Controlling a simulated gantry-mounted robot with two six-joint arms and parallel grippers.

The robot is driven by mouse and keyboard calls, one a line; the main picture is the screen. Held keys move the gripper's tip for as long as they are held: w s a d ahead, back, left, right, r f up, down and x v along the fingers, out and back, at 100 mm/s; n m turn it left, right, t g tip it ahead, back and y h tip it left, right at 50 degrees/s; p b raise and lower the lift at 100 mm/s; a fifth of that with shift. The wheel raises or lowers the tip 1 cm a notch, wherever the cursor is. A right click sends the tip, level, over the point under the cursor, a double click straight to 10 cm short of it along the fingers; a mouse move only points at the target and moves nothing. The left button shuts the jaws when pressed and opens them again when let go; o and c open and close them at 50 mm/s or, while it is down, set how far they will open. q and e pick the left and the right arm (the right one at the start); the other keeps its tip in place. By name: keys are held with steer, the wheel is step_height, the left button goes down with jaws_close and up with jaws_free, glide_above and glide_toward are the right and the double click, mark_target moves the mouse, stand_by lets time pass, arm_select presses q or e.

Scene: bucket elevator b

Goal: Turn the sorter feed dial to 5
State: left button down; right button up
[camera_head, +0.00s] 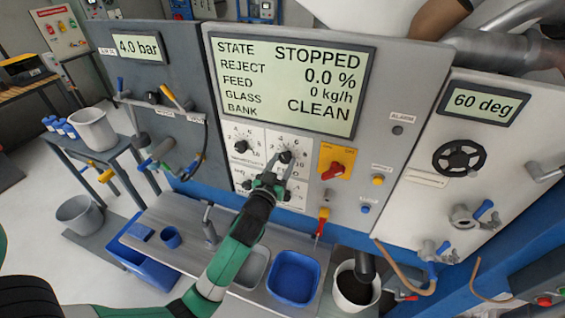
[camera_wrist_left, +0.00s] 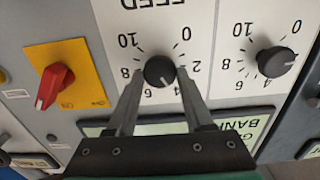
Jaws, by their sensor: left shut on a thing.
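The feed dial (camera_wrist_left: 160,70) is a round dark knob on a white plate with a scale from 0 to 10, seen upside down in the left wrist view. It also shows in the head view (camera_head: 285,156). My left gripper (camera_wrist_left: 158,78) is shut on this knob, one finger on each side. A small light mark on the knob seems to lie towards the 4, but its exact setting is hard to read. My right gripper is not in view.
A second dark knob (camera_wrist_left: 271,62) sits beside the feed dial. A red switch on a yellow plate (camera_head: 336,162) is to the right in the head view. The display (camera_head: 287,80) reads STOPPED, 0.0 %, 0 kg/h, CLEAN. A blue bin (camera_head: 293,279) stands below.

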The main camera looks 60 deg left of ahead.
arm_select(q)
steer(key=m+p, duration=0.1)
steer(key=m, duration=0.2)
steer(key=shift+r+m+p, duration=0.15)
steer(key=shift+m+p, duration=0.15)
steer(key=shift+m, duration=0.1)
steer(key=shift+d+m, duration=0.1)
steer(key=shift+m, duration=0.7)
steer(key=shift+c, duration=1.5)
jaws_free()
steer(key=b+v, duration=0.1)
steer(key=v, duration=1)
steer(key=shift+s+d, duration=0.15)
steer(key=shift+s, duration=0.05)
